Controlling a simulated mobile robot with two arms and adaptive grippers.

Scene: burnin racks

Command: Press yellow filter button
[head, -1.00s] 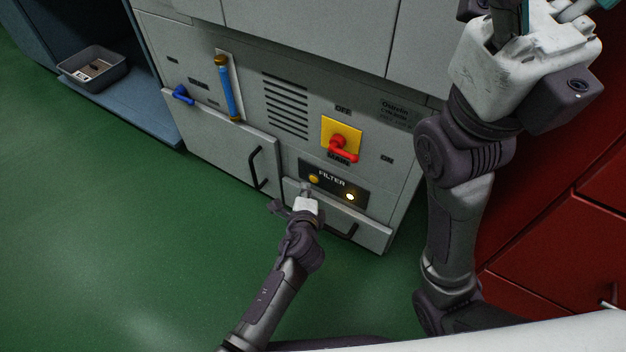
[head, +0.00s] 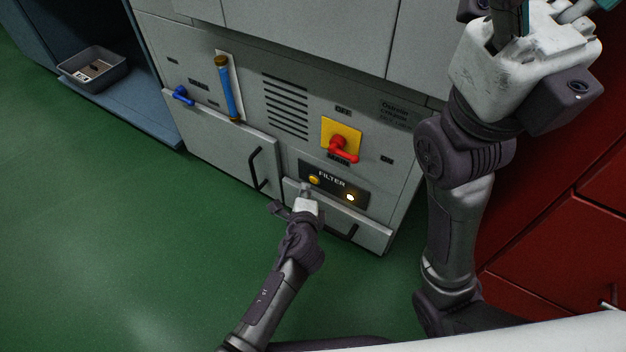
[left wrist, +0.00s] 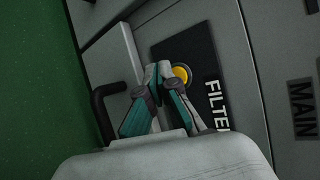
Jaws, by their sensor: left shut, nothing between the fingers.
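The yellow filter button (head: 314,179) sits at the left end of a black panel marked FILTER (head: 345,190) on the grey cabinet's lower front. My left gripper (head: 305,188) is shut and empty, with its fingertips just below and left of the button. In the left wrist view, the yellow button (left wrist: 181,74) shows beside the closed fingertips (left wrist: 158,70), close to them. I cannot tell whether they touch it. My right arm rises at the right of the head view; its gripper (head: 510,20) is partly cut off at the top edge.
A lit lamp (head: 350,197) is at the panel's right end. A red rotary switch (head: 338,145) on a yellow plate is above. Drawer handles (head: 254,168) stick out nearby. A red cabinet (head: 560,200) stands at right. Green floor is clear at left.

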